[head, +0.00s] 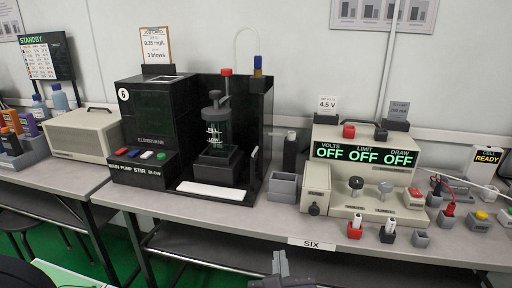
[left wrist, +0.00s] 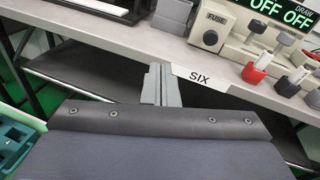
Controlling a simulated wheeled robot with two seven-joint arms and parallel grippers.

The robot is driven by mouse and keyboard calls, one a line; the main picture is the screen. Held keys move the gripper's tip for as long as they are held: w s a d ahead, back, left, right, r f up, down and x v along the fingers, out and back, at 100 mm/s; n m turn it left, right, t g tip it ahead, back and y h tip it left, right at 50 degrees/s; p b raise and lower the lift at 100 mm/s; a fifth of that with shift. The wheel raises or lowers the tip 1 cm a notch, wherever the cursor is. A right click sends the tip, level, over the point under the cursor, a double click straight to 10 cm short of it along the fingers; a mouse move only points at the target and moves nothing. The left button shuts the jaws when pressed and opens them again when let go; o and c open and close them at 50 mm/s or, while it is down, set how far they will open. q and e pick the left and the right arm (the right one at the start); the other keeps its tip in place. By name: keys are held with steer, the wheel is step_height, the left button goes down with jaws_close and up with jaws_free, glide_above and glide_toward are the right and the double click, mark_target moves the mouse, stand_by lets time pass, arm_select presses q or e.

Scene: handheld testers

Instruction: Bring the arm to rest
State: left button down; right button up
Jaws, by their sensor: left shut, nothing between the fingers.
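My left gripper (head: 281,266) shows at the bottom middle of the head view, in front of the bench's front edge near the SIX label (head: 312,243). Its grey fingers are together and hold nothing. In the left wrist view the closed fingers (left wrist: 161,84) point at the bench edge, just left of the SIX label. The gripper is apart from the things on the bench. My right gripper is in neither view.
The bench (head: 240,208) carries a black tester (head: 145,115), a beige power unit (head: 362,170) reading OFF, and a grey open bin (head: 283,186). Red and black plugs (head: 355,227) stand near the front edge. A beige box (head: 85,134) is at left. A shelf (left wrist: 90,84) lies under the bench.

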arm_select(q)
steer(key=s+a+f+n+g+y, duration=0.1)
steer(key=a+f+n+g+y, duration=0.3)
steer(key=a+n, duration=0.6)
steer(key=s+a+f+n+g+y, duration=0.1)
steer(key=s+a+f+n+g, duration=0.3)
steer(key=a, duration=1.1)
steer(key=s+a+f+n+g+h, duration=0.25)
steer(key=s+n+g+h, duration=0.5)
steer(key=n, duration=1.05)
step_height(320, 180, up, 31)
steer(key=s+n+t+p, duration=0.2)
steer(key=n+t+p, duration=0.2)
steer(key=p, duration=2.5)
steer(key=shift+s+d+r, duration=0.15)
steer(key=shift+s+d, duration=0.15)
steer(key=shift+d, duration=0.05)
steer(key=shift+t+h, duration=0.25)
